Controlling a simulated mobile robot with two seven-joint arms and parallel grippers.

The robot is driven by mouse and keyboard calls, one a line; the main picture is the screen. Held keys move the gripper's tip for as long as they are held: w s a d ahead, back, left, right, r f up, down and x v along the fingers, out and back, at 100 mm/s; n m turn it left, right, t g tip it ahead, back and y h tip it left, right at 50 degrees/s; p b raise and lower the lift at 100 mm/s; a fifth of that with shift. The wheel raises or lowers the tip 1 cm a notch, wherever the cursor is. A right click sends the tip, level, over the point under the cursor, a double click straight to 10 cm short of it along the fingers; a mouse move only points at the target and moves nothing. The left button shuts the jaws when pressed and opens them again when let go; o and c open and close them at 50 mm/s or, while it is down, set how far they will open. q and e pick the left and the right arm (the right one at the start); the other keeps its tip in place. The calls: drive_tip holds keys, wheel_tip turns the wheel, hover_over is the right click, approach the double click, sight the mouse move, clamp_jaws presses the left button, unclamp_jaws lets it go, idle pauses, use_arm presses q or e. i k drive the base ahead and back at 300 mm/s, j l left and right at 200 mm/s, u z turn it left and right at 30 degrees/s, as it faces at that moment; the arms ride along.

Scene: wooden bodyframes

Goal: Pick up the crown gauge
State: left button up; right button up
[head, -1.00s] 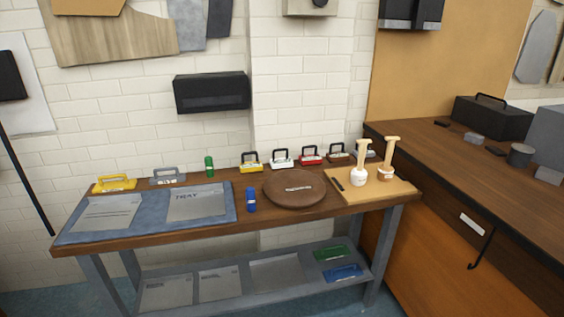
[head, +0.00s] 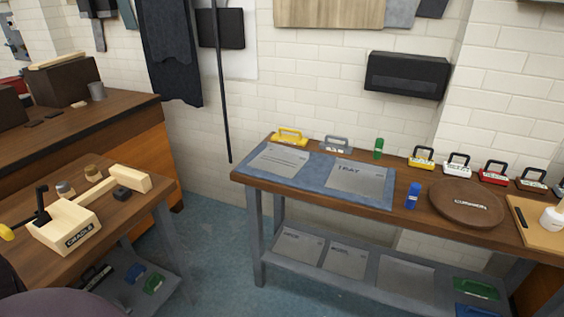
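Several handled blocks that look like gauges stand along the back of the right workbench (head: 400,207). They include a yellow one (head: 290,137) and a grey one (head: 336,144) at the left. Further right are another yellow one (head: 421,160), a white one (head: 457,167), a red one (head: 493,175) and a brown one (head: 531,181). Their labels are too small to read, so I cannot tell which is the crown gauge. Neither of my grippers shows in the head view.
A wooden cradle (head: 64,226) sits on the left table (head: 135,211). Floor (head: 215,235) lies open between them.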

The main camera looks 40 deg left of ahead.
sight(449, 167)
drive_tip(key=i+l+u, duration=0.1)
drive_tip(key=i+l, duration=0.3)
drive_tip(key=i+l+u, duration=0.15)
drive_tip(key=i+l, duration=0.2)
drive_tip(key=l, duration=0.2)
drive_tip(key=i+l+u, duration=0.1)
drive_tip(key=i+l, duration=0.25)
drive_tip(key=l, duration=0.15)
